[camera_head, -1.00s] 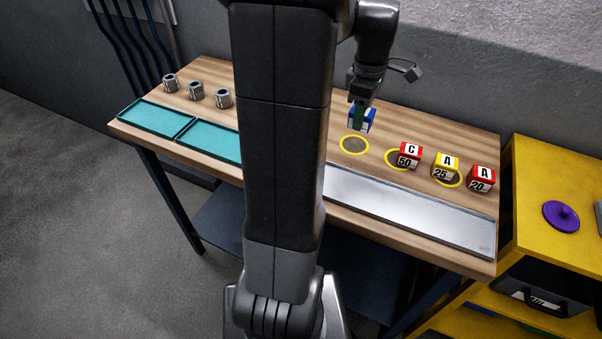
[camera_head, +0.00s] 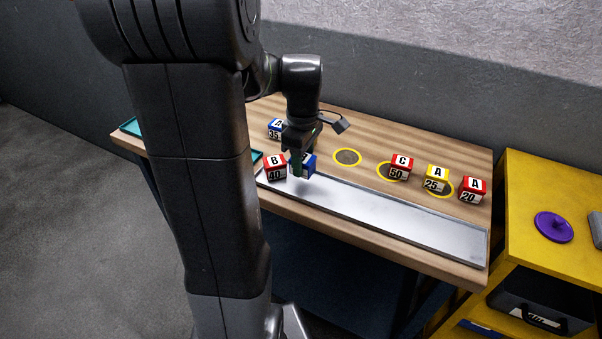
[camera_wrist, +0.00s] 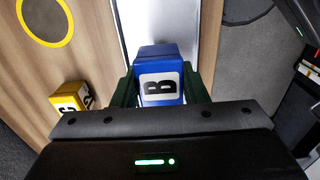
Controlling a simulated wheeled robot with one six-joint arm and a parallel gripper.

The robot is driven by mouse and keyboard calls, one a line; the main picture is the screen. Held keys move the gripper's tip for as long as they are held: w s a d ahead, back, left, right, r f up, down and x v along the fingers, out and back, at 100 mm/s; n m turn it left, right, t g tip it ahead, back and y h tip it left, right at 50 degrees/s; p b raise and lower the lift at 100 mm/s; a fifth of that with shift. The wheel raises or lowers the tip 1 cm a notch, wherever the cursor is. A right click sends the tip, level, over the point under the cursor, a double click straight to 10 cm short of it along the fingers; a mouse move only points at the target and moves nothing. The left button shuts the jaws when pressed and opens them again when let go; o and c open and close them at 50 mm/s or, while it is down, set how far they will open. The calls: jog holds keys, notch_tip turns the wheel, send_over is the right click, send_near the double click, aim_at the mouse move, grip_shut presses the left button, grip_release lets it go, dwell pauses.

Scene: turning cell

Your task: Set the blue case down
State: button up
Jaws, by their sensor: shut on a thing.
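The blue case (camera_head: 309,167) is between the fingers of my gripper (camera_head: 299,164), at the left end of the silver tray (camera_head: 400,221). I cannot tell whether the case's underside touches the tray.
A red case marked B 40 (camera_head: 274,169) stands close on the left. Another blue case (camera_head: 275,128) is behind. A yellow case (camera_wrist: 70,97) shows in the wrist view. Red (camera_head: 400,168), yellow (camera_head: 436,179) and red (camera_head: 473,190) cases stand right. The tray's right is clear.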

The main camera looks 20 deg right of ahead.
jog(key=shift+f, duration=1.9)
jog(key=shift+f, duration=0.2)
jog(key=o, duration=1.1)
notch_tip(320, 180, up, 12)
jog(key=shift+r, duration=0.2)
